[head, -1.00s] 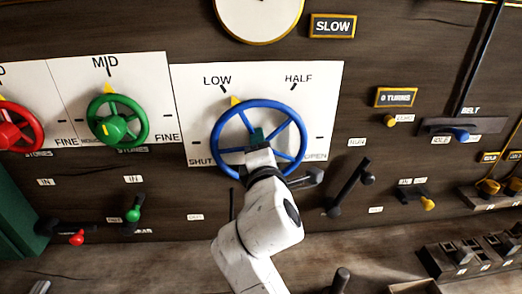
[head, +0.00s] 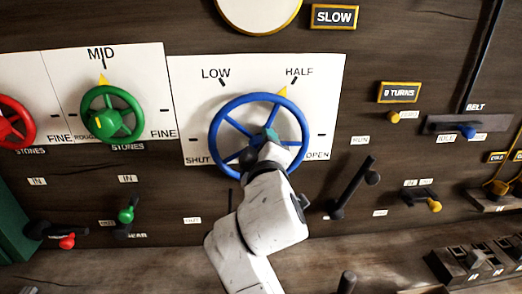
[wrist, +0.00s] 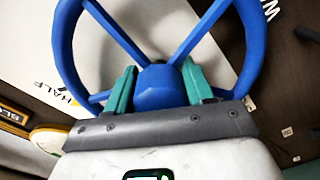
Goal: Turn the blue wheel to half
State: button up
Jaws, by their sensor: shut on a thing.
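The blue wheel (head: 214,128) is mounted on a white dial plate (head: 188,90) marked SHUT, LOW, HALF and OPEN. Its yellow pointer (head: 282,91) stands at the upper right, just below and slightly left of the HALF tick. My gripper (head: 264,137) reaches the wheel's middle from below in the head view. In the wrist view, the wheel's rim (wrist: 62,45) and spokes fill the top, and my gripper's teal fingers (wrist: 157,88) are shut on the blue hub (wrist: 156,85). My wrist hides the lower part of the wheel in the head view.
A green wheel (head: 137,108) and a red wheel (head: 30,122) are to the left. A black lever (head: 353,188) stands out at the lower right of the blue wheel. A SLOW sign (head: 334,16) is above, and a ledge (head: 130,266) runs below.

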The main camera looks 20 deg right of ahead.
jog(key=shift+f+m, duration=0.25)
jog(key=shift+m, duration=0.45)
jog(key=o, duration=1)
jog(key=shift+r, duration=0.1)
jog(key=shift+s, duration=0.15)
jog(key=b+v, duration=0.2)
jog(key=v, duration=0.8)
jog(key=shift+s, duration=0.25)
